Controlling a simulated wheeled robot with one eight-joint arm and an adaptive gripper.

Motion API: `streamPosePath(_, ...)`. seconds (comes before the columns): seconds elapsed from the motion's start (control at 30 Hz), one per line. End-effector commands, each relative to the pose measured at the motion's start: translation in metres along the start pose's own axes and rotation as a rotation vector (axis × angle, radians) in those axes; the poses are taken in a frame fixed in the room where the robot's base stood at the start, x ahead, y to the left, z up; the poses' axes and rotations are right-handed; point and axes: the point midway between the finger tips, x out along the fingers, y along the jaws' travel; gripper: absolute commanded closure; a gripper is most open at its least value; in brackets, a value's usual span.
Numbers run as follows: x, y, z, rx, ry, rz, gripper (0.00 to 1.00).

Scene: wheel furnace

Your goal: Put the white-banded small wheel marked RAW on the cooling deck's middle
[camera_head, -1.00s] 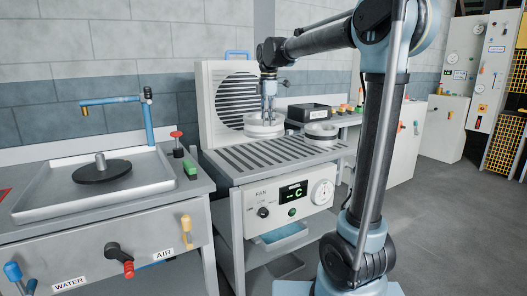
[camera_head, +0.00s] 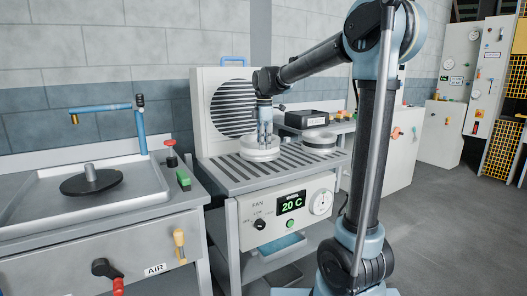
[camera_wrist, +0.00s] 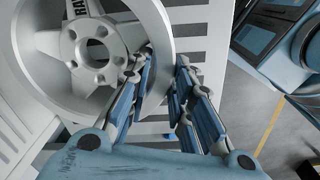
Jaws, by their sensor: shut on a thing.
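A white small wheel (camera_head: 261,154) is at the back-middle of the slatted cooling deck (camera_head: 228,176). My gripper (camera_head: 264,143) comes down on it from above and is shut on its rim. In the wrist view the wheel (camera_wrist: 96,48) fills the upper left, with spokes, a centre hole and dark letters, partly cut off, that read like "RA". Its rim passes between the fingers of my gripper (camera_wrist: 165,88). I cannot tell whether its underside touches the slats. A second pale wheel (camera_head: 320,143) lies at the deck's right end.
A fan panel (camera_head: 228,108) stands behind the deck. A black labelled box (camera_head: 306,119) is behind the second wheel. The deck's front and left slats are clear.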

Motion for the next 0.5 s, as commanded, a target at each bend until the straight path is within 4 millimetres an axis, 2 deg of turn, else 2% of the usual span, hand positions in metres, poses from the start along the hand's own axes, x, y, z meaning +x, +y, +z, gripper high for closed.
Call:
streamPosePath(0.2, 0.026, 0.0, 0.002, 0.002, 0.0, 0.0, 1.0)
streamPosePath(0.47, 0.029, -0.001, 0.002, 0.003, 0.0, 0.0, 1.0)
streamPosePath(0.5, 0.029, -0.001, 0.002, 0.003, 0.0, 0.0, 0.7)
